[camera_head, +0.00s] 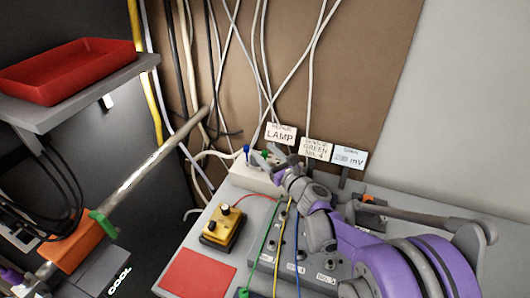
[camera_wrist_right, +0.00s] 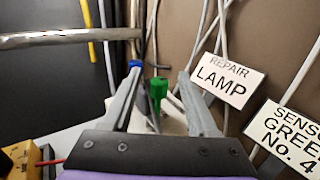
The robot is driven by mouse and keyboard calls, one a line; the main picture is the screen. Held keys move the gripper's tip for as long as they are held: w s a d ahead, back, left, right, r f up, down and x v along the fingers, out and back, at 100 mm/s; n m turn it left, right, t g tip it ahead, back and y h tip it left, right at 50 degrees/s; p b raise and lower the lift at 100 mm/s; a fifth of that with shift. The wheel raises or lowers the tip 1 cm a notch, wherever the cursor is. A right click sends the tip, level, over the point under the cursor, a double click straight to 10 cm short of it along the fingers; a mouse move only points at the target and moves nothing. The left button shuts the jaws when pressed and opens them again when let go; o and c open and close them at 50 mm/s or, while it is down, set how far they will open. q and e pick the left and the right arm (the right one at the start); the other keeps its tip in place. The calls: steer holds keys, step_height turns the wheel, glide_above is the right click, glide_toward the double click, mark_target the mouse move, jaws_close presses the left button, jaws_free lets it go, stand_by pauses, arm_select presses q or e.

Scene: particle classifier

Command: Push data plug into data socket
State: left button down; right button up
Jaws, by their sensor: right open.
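A small green upright piece, plug-like (camera_head: 264,154), stands at a white block (camera_head: 245,178) at the back of the grey bench. A blue-topped piece (camera_head: 246,149) stands to its left. I cannot tell which, if either, is the data plug, and I cannot make out the data socket. My right gripper (camera_head: 272,157) is open at the block. In the right wrist view, its fingers (camera_wrist_right: 159,72) are spread on either side of the green piece (camera_wrist_right: 157,92), apparently not touching it. The blue top (camera_wrist_right: 135,63) is partly hidden by the left finger. My left gripper is not seen.
Labels including REPAIR LAMP (camera_head: 281,134) stand behind the block. A yellow box with black knobs (camera_head: 222,225), a red pad (camera_head: 198,273) and a grey panel with cables (camera_head: 312,268) occupy the bench. A red tray (camera_head: 75,70) sits on a shelf. White cables hang behind.

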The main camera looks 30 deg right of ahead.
steer(key=s, duration=0.7)
steer(key=shift+s+d, duration=0.1)
steer(key=shift+d, duration=0.3)
